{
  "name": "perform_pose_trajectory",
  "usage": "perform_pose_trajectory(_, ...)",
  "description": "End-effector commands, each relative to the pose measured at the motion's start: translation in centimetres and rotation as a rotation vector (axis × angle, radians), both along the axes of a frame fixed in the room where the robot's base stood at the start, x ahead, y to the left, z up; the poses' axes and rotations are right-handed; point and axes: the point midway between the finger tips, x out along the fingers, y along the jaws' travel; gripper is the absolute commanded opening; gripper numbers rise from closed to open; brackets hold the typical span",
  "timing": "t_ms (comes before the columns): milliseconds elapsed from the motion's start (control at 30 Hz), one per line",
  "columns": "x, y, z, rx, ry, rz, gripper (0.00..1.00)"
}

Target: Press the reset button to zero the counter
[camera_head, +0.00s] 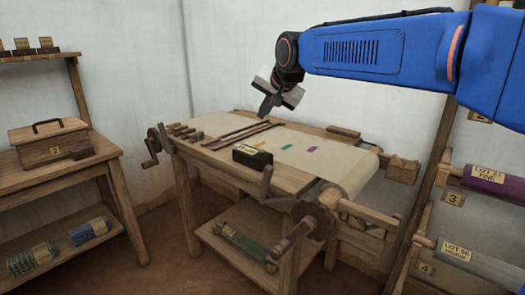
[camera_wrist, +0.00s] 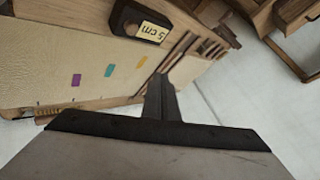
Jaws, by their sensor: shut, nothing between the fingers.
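A black box with a pale label (camera_head: 252,156) sits on the near edge of the loom. In the wrist view the label on this box (camera_wrist: 124,16) reads "5 cm". It may be the counter, but I cannot make out a reset button on it in either view. My gripper (camera_head: 267,110) is shut and empty, above the far side of the loom, pointing down. In the wrist view its closed fingers (camera_wrist: 160,82) are over the cloth's edge near the wooden sticks, apart from the black box.
The loom's cloth (camera_head: 335,160) carries purple, teal and yellow marks. Wooden sticks (camera_head: 235,134) lie across it. A crank (camera_head: 152,146) and a toothed wheel (camera_head: 315,218) stick out from the frame. A side table with a wooden box (camera_head: 48,142) stands left; a roll rack (camera_head: 490,181) stands right.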

Motion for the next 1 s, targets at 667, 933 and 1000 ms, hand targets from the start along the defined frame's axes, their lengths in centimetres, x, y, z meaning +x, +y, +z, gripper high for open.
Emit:
perform_pose_trajectory(667, 0.0, 0.0, -6.7, -0.001, 0.001, 0.0, 0.0)
perform_pose_trajectory(933, 0.0, 0.0, -8.5, -0.001, 0.001, 0.0, 0.0)
perform_pose_trajectory(1000, 0.0, 0.0, -8.7, -0.001, 0.001, 0.0, 0.0)
